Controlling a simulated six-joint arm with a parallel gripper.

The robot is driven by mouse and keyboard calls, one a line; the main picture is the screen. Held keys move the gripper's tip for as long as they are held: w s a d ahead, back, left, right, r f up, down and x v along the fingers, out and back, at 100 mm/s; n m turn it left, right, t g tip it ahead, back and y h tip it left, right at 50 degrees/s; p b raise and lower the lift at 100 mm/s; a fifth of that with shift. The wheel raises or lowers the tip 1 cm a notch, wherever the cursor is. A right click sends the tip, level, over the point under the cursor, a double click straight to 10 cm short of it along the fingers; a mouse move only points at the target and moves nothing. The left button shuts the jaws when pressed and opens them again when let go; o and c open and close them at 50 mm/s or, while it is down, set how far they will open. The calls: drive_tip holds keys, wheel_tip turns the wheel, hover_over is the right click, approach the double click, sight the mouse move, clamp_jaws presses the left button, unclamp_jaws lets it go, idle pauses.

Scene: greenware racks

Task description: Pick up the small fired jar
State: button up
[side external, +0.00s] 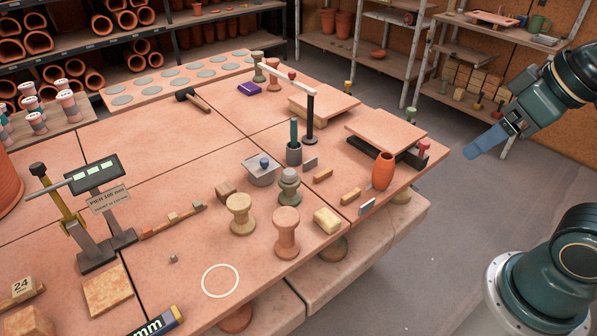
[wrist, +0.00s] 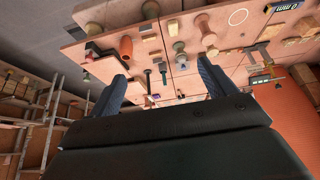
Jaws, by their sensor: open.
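An orange-red jar (side external: 383,171), which looks like the small fired jar, stands upright near the right edge of the table. It also shows in the wrist view (wrist: 126,46), near the tip of the left finger. My gripper (side external: 472,152) is in the air to the right of the jar, beyond the table edge and well apart from it. In the wrist view, my gripper (wrist: 161,68) has its two blue fingers wide apart with nothing held between them. The jar is not touched by either finger.
Open air lies between my gripper and the table.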

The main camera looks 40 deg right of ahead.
drive_tip(key=shift+w, duration=0.1)
drive_tip(key=m+g, duration=0.6)
drive_tip(key=m, duration=0.4)
hover_over(387, 155)
wheel_tip(387, 155, down, 20)
drive_tip(key=shift+f, duration=4.25)
drive_tip(key=shift+f, duration=0.1)
drive_tip(key=shift+a+f, duration=0.15)
drive_tip(key=shift+f, duration=2.35)
